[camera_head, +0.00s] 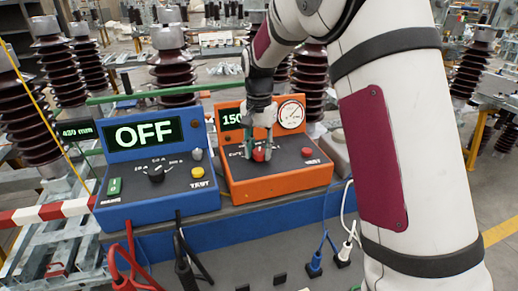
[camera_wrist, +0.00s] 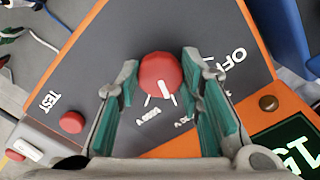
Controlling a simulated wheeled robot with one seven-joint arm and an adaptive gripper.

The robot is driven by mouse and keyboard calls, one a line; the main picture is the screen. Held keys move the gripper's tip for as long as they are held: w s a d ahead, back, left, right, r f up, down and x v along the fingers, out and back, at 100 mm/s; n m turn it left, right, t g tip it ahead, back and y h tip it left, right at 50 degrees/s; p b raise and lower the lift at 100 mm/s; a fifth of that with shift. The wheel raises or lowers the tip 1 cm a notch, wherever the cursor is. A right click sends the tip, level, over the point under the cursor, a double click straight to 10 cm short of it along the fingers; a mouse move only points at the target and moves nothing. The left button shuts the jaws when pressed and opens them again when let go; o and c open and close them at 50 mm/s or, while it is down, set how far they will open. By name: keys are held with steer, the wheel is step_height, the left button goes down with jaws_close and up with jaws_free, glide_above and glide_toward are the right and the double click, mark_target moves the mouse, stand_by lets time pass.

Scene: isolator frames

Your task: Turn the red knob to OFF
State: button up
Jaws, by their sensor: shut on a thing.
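The red knob (camera_head: 259,155) sits on the sloped dark panel of the orange instrument (camera_head: 283,181). My gripper (camera_head: 261,147) reaches down over it, its green-padded fingers shut on the knob. In the wrist view the red knob (camera_wrist: 160,76) lies between the two fingertips. Its white pointer mark points down in that picture, toward the voltage labels. The OFF label (camera_wrist: 224,62) is to the upper right of the knob, away from the pointer.
A blue instrument (camera_head: 156,165) stands close on the left, with a black knob (camera_head: 156,174) and a display reading OFF. A red button (camera_head: 307,152) is right of the red knob, below a round gauge (camera_head: 291,114). Cables hang at the bench front.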

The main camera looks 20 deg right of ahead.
steer(key=shift+n, duration=0.4)
steer(key=n, duration=0.2)
steer(key=shift+n, duration=0.4)
steer(key=n, duration=0.4)
steer(key=shift+d+n, duration=0.1)
steer(key=shift+n, duration=0.2)
steer(key=n, duration=0.3)
steer(key=shift+n, duration=2.3)
steer(key=o, duration=1.2)
steer(key=shift+c, duration=0.2)
